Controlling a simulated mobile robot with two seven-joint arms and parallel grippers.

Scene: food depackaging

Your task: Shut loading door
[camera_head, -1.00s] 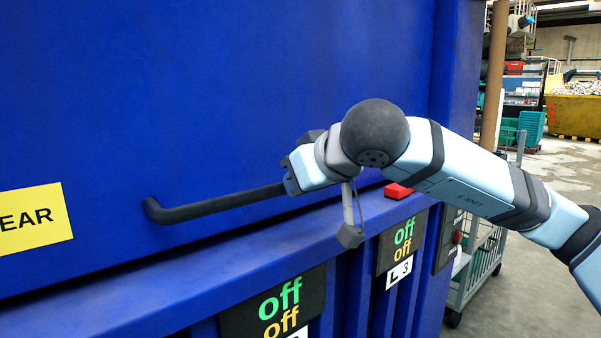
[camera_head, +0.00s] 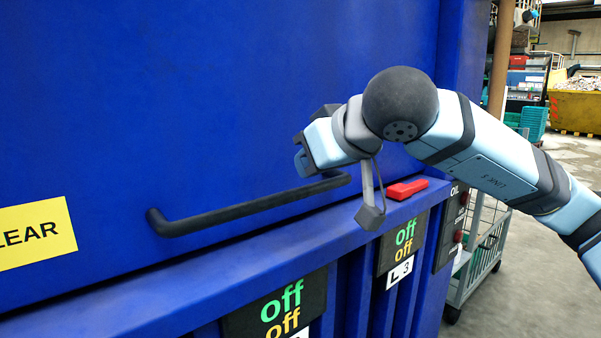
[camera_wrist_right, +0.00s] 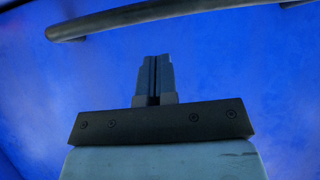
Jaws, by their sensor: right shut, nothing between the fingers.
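The blue loading door (camera_head: 220,80) fills the left and middle of the head view, its lower edge close above a blue ledge. A black bar handle (camera_head: 245,208) runs across its lower part. My right gripper (camera_head: 303,158) is at the right end of the handle, partly hiding the space around it. In the right wrist view the gripper fingers (camera_wrist_right: 154,78) are together with nothing between them. The handle (camera_wrist_right: 160,14) crosses the top of that view, beyond the fingertips and apart from them in the picture. My left gripper is not in view.
A red block (camera_head: 407,189) lies on the blue ledge (camera_head: 230,262) below the door. Black panels with "off" lettering (camera_head: 275,305) sit under the ledge. A wheeled grey cart (camera_head: 480,255) stands to the right, with open floor (camera_head: 530,280) beside it.

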